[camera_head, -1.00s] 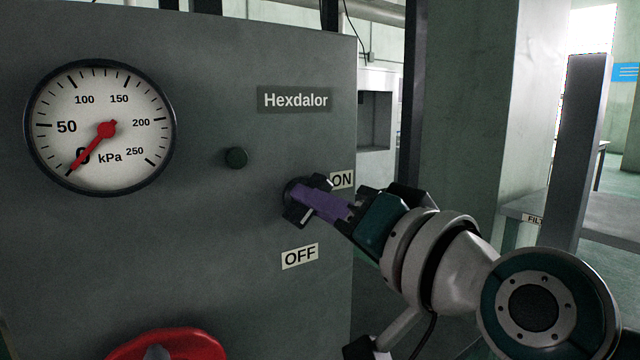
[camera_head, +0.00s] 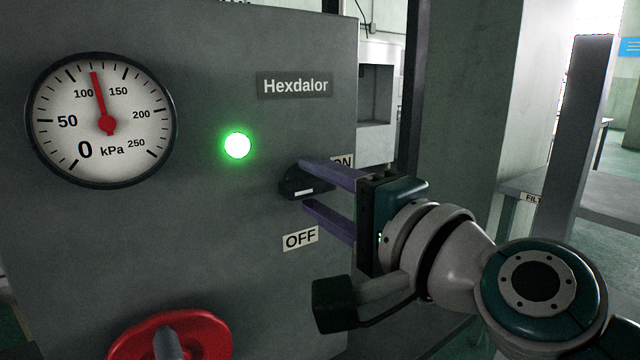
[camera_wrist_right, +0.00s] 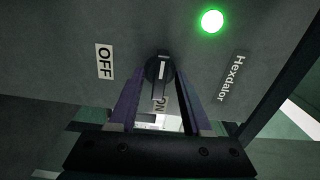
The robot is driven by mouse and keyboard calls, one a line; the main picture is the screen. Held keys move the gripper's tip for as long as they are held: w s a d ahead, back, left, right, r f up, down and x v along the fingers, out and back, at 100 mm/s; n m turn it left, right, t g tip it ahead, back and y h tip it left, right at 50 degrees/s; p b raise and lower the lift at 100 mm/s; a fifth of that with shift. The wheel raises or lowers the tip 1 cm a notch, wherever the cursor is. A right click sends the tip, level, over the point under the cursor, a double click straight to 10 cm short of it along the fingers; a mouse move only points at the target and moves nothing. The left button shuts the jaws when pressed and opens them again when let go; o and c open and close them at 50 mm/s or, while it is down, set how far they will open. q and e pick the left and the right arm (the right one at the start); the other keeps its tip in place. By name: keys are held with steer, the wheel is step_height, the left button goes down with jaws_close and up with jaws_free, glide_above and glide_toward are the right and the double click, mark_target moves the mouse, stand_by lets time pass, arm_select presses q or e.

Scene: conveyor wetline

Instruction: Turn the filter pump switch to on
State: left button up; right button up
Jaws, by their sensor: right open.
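The black rotary switch (camera_head: 292,184) is on the grey panel between the ON label (camera_head: 344,162) and the OFF label (camera_head: 300,239). The wrist view shows a gap between the handle and each finger. The round indicator light (camera_head: 237,145) glows green. My left gripper is out of view.
A pressure gauge (camera_head: 101,119) at the left of the panel reads a little over 100 kPa. A red handwheel (camera_head: 207,339) sticks out at the bottom. A Hexdalor nameplate (camera_head: 295,86) is above the switch. A pillar stands beyond the panel's right edge.

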steer(key=p+v, duration=0.1)
steer(key=v, duration=0.6)
stand_by(0.3)
steer(key=s+n+g+h+p, duration=0.2)
steer(key=s+n+g+p, duration=0.3)
steer(key=s+n+p, duration=0.4)
steer(key=s+d+n+g+h+p, duration=0.3)
steer(key=s+d+g+h+p, duration=0.45)
steer(key=s+d, duration=0.85)
step_height(320, 180, up, 36)
steer(key=t+p, duration=0.1)
steer(key=p, duration=3.4)
steer(key=shift+w+a+h, duration=0.2)
steer(key=shift+w+h, duration=0.25)
